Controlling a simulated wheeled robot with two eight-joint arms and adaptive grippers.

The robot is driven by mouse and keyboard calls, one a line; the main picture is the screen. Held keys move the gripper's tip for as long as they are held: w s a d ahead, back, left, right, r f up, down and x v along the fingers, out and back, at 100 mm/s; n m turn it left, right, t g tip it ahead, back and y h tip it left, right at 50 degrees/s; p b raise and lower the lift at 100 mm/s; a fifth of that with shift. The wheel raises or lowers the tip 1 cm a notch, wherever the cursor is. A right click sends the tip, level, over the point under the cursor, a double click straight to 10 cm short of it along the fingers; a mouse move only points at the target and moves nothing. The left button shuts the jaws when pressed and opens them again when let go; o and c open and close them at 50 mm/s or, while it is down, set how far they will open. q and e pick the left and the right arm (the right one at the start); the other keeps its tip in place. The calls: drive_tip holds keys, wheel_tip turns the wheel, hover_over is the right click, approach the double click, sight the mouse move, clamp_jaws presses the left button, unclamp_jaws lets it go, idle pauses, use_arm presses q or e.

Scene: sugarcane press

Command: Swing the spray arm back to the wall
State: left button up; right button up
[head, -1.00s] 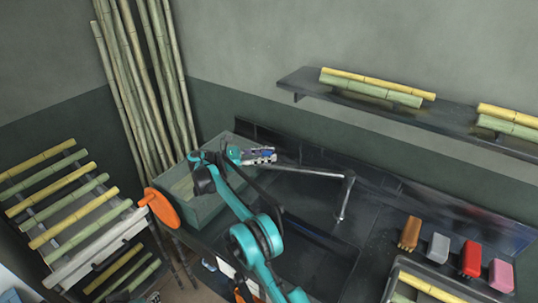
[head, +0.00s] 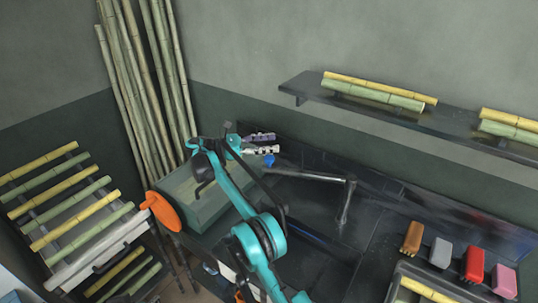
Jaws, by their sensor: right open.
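The spray arm (head: 310,176) is a thin grey pipe over the dark sink counter. It runs right from near my right gripper, then bends down to a nozzle end (head: 344,213). My right gripper (head: 275,144) is open, with its two fingers spread above the left end of the pipe. A small blue piece (head: 269,160) shows just below the fingers; I cannot tell whether it belongs to the spray arm. I see nothing between the fingers. The pipe's left end is partly hidden by my right arm. My left gripper is not in view.
A green-grey bin (head: 200,211) stands left of the counter, with an orange disc (head: 161,211) beside it. Tall canes (head: 150,85) lean in the corner. A wall shelf (head: 300,84) holds cane pieces. Several coloured brushes or blocks (head: 473,262) sit at the right.

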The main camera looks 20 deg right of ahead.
drive_tip(key=shift+r, duration=1.6)
drive_tip(key=shift+w+a+f, duration=0.1)
drive_tip(key=shift+w+a, duration=0.05)
drive_tip(key=shift+a, duration=0.05)
drive_tip(key=c, duration=0.9)
drive_tip(key=a+n+t, duration=0.1)
drive_tip(key=a+f+t, duration=0.1)
drive_tip(key=a+n+t, duration=0.1)
drive_tip(key=shift+w+f+n+t, duration=0.15)
drive_tip(key=shift+w+n+t, duration=0.15)
drive_tip(key=shift+t, duration=0.1)
clamp_jaws()
drive_tip(key=n+t+y+p, duration=0.1)
drive_tip(key=n+t+y, duration=0.7)
drive_tip(key=t, duration=0.4)
approach(267, 161)
drive_tip(key=shift+n+h, duration=0.4)
drive_tip(key=shift+n, duration=0.1)
drive_tip(key=b+x, duration=0.1)
drive_tip(key=x, duration=0.1)
drive_tip(key=b+x, duration=0.1)
drive_tip(key=x, duration=0.1)
drive_tip(key=b+x, duration=0.1)
drive_tip(key=shift+w+d+f, duration=0.15)
drive_tip(key=shift+w+f, duration=0.2)
drive_tip(key=shift+w, duration=0.05)
drive_tip(key=shift+w+d, duration=0.3)
drive_tip(key=shift+w, duration=0.1)
